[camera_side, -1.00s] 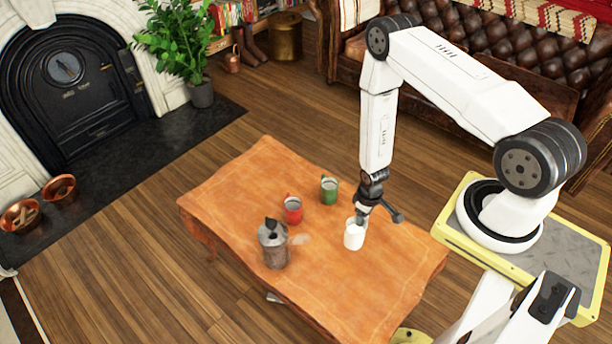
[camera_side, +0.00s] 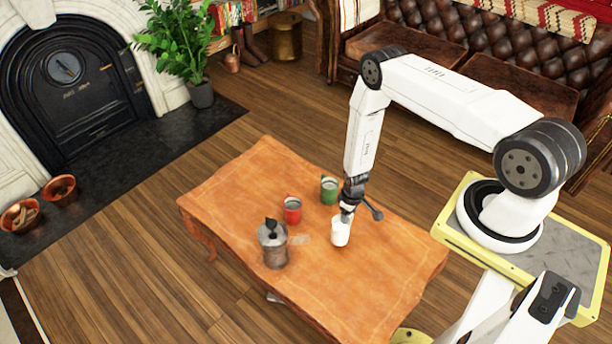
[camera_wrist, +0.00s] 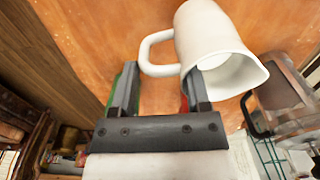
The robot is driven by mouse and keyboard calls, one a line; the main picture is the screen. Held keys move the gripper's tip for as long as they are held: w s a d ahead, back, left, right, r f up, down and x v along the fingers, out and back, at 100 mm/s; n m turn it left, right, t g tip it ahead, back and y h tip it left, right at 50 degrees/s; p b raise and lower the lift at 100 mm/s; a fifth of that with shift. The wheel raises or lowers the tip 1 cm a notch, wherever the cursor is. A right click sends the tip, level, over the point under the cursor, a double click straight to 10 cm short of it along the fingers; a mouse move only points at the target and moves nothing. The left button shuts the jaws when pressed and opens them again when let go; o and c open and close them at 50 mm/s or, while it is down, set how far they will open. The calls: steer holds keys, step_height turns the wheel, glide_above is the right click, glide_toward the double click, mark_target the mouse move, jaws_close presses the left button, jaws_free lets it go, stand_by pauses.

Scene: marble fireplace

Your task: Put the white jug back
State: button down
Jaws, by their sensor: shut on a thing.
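The white jug (camera_side: 340,234) is upright at the wooden table, right of the moka pot and the red mug. My gripper (camera_side: 346,212) comes down from above at the jug's top and is shut on it. In the wrist view the jug (camera_wrist: 210,35) shows its open mouth and its looped handle. My gripper's two fingers (camera_wrist: 160,88) stand apart at the handle side, the right one against the jug near its rim. The exact grip is partly hidden. I cannot tell whether the jug's base touches the table.
The wooden table (camera_side: 370,285) also holds a red mug (camera_side: 292,212), a green mug (camera_side: 329,191) and a grey moka pot (camera_side: 272,246). A pale mark (camera_side: 300,240) lies between the moka pot and the jug. The table's right and front parts are clear.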

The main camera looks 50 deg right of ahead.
steer(key=shift+w+f, duration=0.2)
steer(key=shift+f, duration=1.55)
steer(key=shift+f, duration=0.1)
steer(key=shift+c, duration=0.3)
jaws_free()
step_height(320, 180, up, 12)
